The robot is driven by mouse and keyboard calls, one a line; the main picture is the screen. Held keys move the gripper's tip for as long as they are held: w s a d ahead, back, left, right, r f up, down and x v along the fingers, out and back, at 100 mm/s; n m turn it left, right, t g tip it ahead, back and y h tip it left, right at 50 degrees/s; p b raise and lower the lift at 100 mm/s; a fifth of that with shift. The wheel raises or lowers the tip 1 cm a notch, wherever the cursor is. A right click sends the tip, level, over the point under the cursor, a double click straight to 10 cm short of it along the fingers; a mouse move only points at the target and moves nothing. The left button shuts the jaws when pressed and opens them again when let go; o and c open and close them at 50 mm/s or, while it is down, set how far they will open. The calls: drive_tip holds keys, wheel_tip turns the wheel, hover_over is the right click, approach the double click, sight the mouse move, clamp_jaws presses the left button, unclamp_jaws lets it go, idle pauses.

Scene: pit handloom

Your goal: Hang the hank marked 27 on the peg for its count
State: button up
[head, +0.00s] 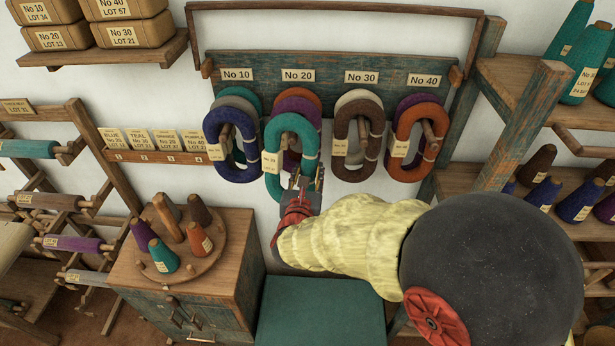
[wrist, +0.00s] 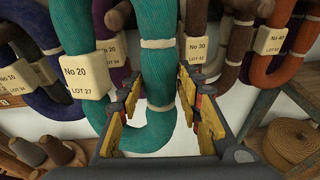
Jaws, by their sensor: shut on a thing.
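The teal hank (head: 285,125) has a tag reading No 20, LOT 27 in the wrist view (wrist: 160,45). It hangs upright in front of the No 20 place on the peg board (head: 340,95). My gripper (head: 305,185) is shut on the hank's lower right part; in the wrist view its fingers (wrist: 160,105) stand on both sides of the lower loop. Purple (head: 297,104) and orange (head: 308,97) hanks hang behind it. The No 20 peg is mostly hidden, so I cannot tell whether the teal hank rests on it.
A blue hank (head: 222,135) is close on the left under No 10. A brown hank (head: 345,130) under No 30 and an orange-brown one (head: 402,145) under No 40 are on the right. A cabinet (head: 225,270) with cones stands below left.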

drive_tip(key=b+x, duration=0.1)
drive_tip(key=x, duration=0.2)
drive_tip(key=f+b+x, duration=0.1)
drive_tip(key=x, duration=0.2)
drive_tip(key=shift+s+a+f+b, duration=0.1)
drive_tip(key=shift+b, duration=0.2)
idle(0.5)
drive_tip(key=shift+s+f, duration=0.15)
drive_tip(key=shift+f, duration=0.5)
drive_tip(key=o, duration=0.9)
drive_tip(key=shift+o, duration=1.3)
drive_tip(key=shift+w+r, duration=0.2)
drive_tip(key=shift+w, duration=0.05)
drive_tip(key=shift+o, duration=1)
drive_tip(key=shift+r, duration=0.25)
